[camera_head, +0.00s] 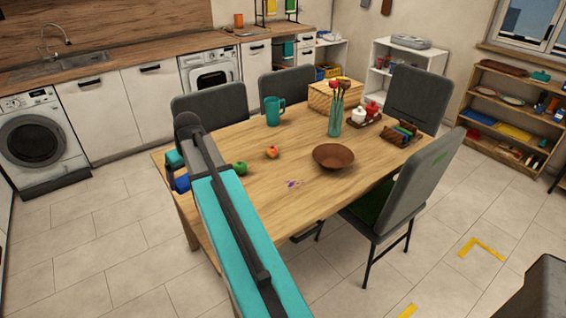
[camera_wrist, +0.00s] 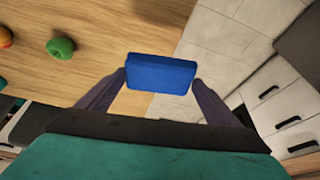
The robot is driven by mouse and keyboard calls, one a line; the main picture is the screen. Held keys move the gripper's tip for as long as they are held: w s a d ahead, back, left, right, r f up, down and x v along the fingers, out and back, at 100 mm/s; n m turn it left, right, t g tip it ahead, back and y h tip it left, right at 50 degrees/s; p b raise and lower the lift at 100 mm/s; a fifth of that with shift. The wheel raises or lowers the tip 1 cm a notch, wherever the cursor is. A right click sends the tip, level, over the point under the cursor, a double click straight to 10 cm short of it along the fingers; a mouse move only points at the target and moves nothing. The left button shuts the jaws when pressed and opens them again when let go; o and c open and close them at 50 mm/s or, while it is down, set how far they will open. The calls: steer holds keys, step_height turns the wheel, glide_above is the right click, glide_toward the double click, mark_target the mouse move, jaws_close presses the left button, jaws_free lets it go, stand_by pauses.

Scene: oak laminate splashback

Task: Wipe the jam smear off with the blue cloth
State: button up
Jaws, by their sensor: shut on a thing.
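The blue cloth (camera_wrist: 160,73) looks like a small folded block. My gripper (camera_wrist: 160,80) is shut on it, with one finger at each side. In the head view the cloth (camera_head: 182,184) shows at the end of my arm, by the table's left edge, and the arm hides part of the gripper. In the wrist view it appears above the table edge, with floor beyond. The jam smear (camera_head: 294,183) is a small purplish mark on the wooden table (camera_head: 330,196), near its front edge and left of the brown bowl (camera_head: 333,157). The cloth is well apart from the smear.
A teal mug (camera_head: 273,110), a teal vase (camera_head: 336,117) and a wooden box stand farther back. Grey chairs surround the table. Bare tabletop surrounds the smear.

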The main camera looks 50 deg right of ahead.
steer(key=s+d+f+p, duration=0.2)
steer(key=s+d, duration=0.3)
steer(key=d, duration=0.5)
steer(key=s+d+f+m+p, duration=0.1)
steer(key=s+d+f+p, duration=0.1)
steer(key=s+d, duration=0.4)
steer(key=s+d+f+m+p, duration=0.1)
steer(key=s+d, duration=0.5)
steer(key=d, duration=0.8)
steer(key=shift+d+f+h+p, duration=0.3)
steer(key=shift+f+h+p, duration=0.1)
steer(key=shift+f+p, duration=0.4)
